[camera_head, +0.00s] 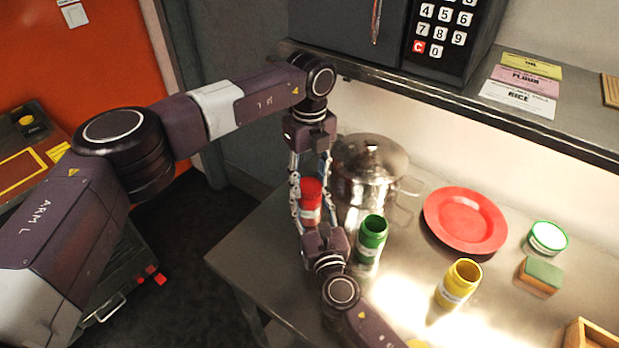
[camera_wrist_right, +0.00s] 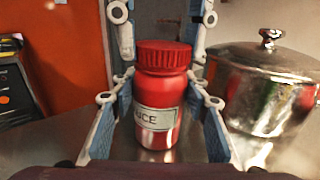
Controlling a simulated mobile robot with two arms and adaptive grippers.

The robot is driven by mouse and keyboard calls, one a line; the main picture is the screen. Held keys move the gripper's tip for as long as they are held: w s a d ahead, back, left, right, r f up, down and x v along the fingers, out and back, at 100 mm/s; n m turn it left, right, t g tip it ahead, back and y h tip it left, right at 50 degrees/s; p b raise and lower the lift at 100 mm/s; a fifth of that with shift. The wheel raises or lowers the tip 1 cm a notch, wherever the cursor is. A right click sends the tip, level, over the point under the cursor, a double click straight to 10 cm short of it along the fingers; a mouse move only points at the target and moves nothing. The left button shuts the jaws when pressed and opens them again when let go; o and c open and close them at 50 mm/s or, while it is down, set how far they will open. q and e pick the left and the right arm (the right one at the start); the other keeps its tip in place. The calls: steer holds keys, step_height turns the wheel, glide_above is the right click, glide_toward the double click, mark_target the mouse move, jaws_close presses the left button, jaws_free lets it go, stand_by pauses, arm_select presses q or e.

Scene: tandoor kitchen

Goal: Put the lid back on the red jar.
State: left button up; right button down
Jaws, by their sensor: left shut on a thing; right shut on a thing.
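The red jar (camera_head: 310,214) stands upright near the left edge of the steel table, a white label on its side; it also shows in the right wrist view (camera_wrist_right: 157,122). Its ribbed red lid (camera_wrist_right: 163,55) sits on top, level, with no clear gap visible. My left gripper (camera_head: 311,186) reaches down from above, its fingers shut on the lid from both sides; their tips show in the right wrist view (camera_wrist_right: 163,50). My right gripper (camera_head: 312,216) comes from the front, shut around the jar's body. Fingers partly hide the jar in the head view.
A steel pot (camera_head: 365,185) stands close behind the jar. An open green jar (camera_head: 371,241) is just right of my right gripper, with an open yellow jar (camera_head: 458,285) farther right. A red plate (camera_head: 465,219), a green-rimmed round item (camera_head: 547,238) and a sponge (camera_head: 539,276) lie right. A shelf (camera_head: 450,95) overhangs the back.

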arm_select(q)
steer(key=m, duration=1.6)
steer(key=shift+a, duration=0.1)
steer(key=m, duration=1)
steer(key=shift+w, duration=0.1)
steer(key=m, duration=1.6)
steer(key=shift+w+m, duration=0.1)
steer(key=shift+m, duration=0.3)
steer(key=o, duration=0.7)
